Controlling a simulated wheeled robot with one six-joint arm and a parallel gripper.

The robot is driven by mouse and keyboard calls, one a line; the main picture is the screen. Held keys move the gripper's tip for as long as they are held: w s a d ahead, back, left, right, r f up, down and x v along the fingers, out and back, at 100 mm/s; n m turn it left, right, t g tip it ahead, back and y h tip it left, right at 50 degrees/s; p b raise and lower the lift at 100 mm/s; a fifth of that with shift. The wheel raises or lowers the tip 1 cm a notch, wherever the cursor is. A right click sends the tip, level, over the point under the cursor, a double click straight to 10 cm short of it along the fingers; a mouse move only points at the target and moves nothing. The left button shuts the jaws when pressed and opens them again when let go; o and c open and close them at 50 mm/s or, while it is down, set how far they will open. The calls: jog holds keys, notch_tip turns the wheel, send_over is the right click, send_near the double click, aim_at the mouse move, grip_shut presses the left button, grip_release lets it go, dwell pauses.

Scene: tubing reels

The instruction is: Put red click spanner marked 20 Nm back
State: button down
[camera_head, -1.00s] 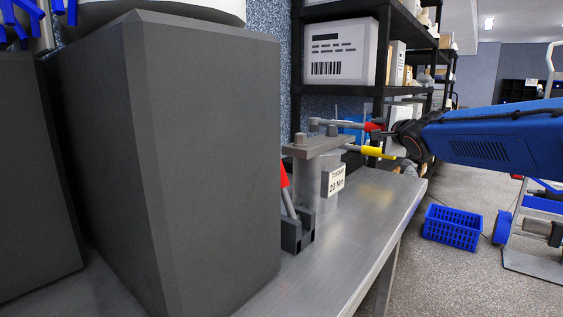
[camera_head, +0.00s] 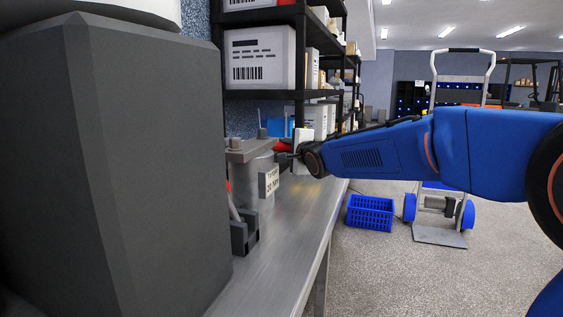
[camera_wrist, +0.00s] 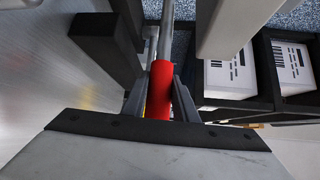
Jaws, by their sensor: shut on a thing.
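My gripper (camera_wrist: 160,95) is shut on the red handle of a click spanner (camera_wrist: 160,88). Its grey shaft runs up and away from the jaws in the wrist view. In the head view the red spanner handle (camera_head: 282,146) shows just right of a grey stand (camera_head: 250,150) on the metal bench; the arm hides most of the grip. The spanner's head end is not clear, and I cannot tell whether it touches the stand. A label (camera_head: 269,181) reading 20 Nm is on the stand. No marking on the spanner is legible.
A large dark grey block (camera_head: 110,160) fills the left of the bench. A dark holder (camera_head: 244,232) with another tool stands before the stand. Shelving with boxes (camera_head: 260,60) rises behind. A blue basket (camera_head: 370,212) and a hand truck (camera_head: 440,205) are on the floor.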

jog(key=shift+f, duration=2.25)
jog(key=c, duration=1.4)
grip_release()
jog(key=shift+f, duration=0.1)
jog(key=shift+s+d, duration=0.1)
jog(key=v, duration=1.1)
jog(key=shift+s+d, duration=0.15)
jog(key=shift+s, duration=0.2)
